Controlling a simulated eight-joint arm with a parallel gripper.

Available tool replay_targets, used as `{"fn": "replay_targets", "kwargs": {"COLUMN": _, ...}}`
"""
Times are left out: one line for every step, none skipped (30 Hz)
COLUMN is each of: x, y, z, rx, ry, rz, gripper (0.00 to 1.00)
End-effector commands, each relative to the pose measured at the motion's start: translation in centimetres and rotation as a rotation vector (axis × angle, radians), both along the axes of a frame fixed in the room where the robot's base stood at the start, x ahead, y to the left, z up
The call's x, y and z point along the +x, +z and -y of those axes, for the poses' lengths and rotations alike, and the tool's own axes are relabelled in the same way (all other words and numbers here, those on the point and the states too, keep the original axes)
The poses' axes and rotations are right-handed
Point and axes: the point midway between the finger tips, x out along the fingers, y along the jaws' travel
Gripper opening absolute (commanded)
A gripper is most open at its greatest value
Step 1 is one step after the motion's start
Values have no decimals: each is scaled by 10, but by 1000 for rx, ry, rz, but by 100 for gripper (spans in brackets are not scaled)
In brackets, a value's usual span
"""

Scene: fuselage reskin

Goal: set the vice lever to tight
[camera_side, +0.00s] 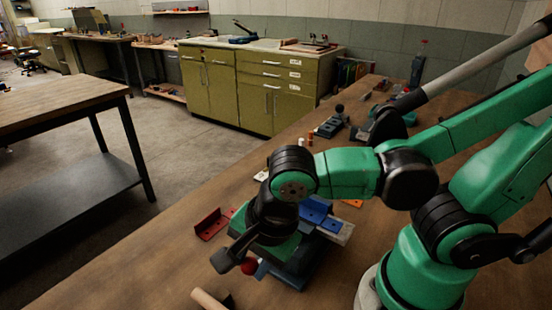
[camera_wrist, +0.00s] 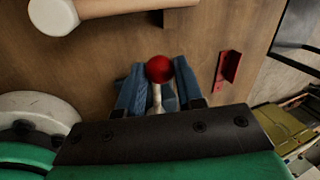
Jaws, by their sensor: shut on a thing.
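The vice lever shows as a red ball knob (camera_wrist: 160,69) on a pale metal rod (camera_wrist: 156,98) in the wrist view. In the side view the red knob (camera_side: 249,266) sits just beside my fingers. My gripper (camera_wrist: 160,92) is shut on the lever, its blue-grey fingers either side of the rod below the knob. The blue vice (camera_side: 314,214) stands on the wooden bench, partly hidden behind my gripper (camera_side: 236,264) and wrist in the side view. The rod's far end and the lever's pivot are hidden.
A wooden-handled mallet (camera_side: 210,298) lies close to my gripper at the front; its handle (camera_wrist: 120,8) crosses the top of the wrist view. A red angle bracket (camera_side: 212,224) lies left of the vice. Small parts and tools lie farther back on the bench (camera_side: 130,262).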

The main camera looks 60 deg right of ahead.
Motion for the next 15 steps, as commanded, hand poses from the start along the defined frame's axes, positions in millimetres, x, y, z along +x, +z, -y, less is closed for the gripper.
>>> {"fn": "replay_targets", "kwargs": {"x": 2, "y": 0, "z": 0, "rx": -2, "ry": -17, "rz": 0, "gripper": 0}}
{"fn": "replay_targets", "kwargs": {"x": 3, "y": 0, "z": 0, "rx": -2, "ry": -31, "rz": 0, "gripper": 0}}
{"fn": "replay_targets", "kwargs": {"x": 5, "y": 0, "z": 0, "rx": -3, "ry": -53, "rz": 0, "gripper": 0}}
{"fn": "replay_targets", "kwargs": {"x": 7, "y": 0, "z": 0, "rx": -2, "ry": -71, "rz": 0, "gripper": 0}}
{"fn": "replay_targets", "kwargs": {"x": 8, "y": 0, "z": 0, "rx": -2, "ry": -91, "rz": 0, "gripper": 0}}
{"fn": "replay_targets", "kwargs": {"x": 11, "y": 0, "z": 0, "rx": -2, "ry": -120, "rz": 0, "gripper": 0}}
{"fn": "replay_targets", "kwargs": {"x": 13, "y": 0, "z": 0, "rx": -2, "ry": -143, "rz": 0, "gripper": 0}}
{"fn": "replay_targets", "kwargs": {"x": 15, "y": 0, "z": 1, "rx": -2, "ry": -168, "rz": 0, "gripper": 0}}
{"fn": "replay_targets", "kwargs": {"x": 18, "y": 0, "z": 1, "rx": -2, "ry": -203, "rz": 0, "gripper": 0}}
{"fn": "replay_targets", "kwargs": {"x": 20, "y": 0, "z": 2, "rx": -2, "ry": -230, "rz": -1, "gripper": 0}}
{"fn": "replay_targets", "kwargs": {"x": 23, "y": 0, "z": 2, "rx": -2, "ry": -258, "rz": -1, "gripper": 0}}
{"fn": "replay_targets", "kwargs": {"x": 26, "y": 0, "z": 3, "rx": -3, "ry": -296, "rz": 0, "gripper": 0}}
{"fn": "replay_targets", "kwargs": {"x": 29, "y": 0, "z": 4, "rx": -3, "ry": -325, "rz": 1, "gripper": 0}}
{"fn": "replay_targets", "kwargs": {"x": 31, "y": 0, "z": 5, "rx": -2, "ry": -353, "rz": 0, "gripper": 0}}
{"fn": "replay_targets", "kwargs": {"x": 34, "y": 0, "z": 6, "rx": -2, "ry": -392, "rz": -1, "gripper": 0}}
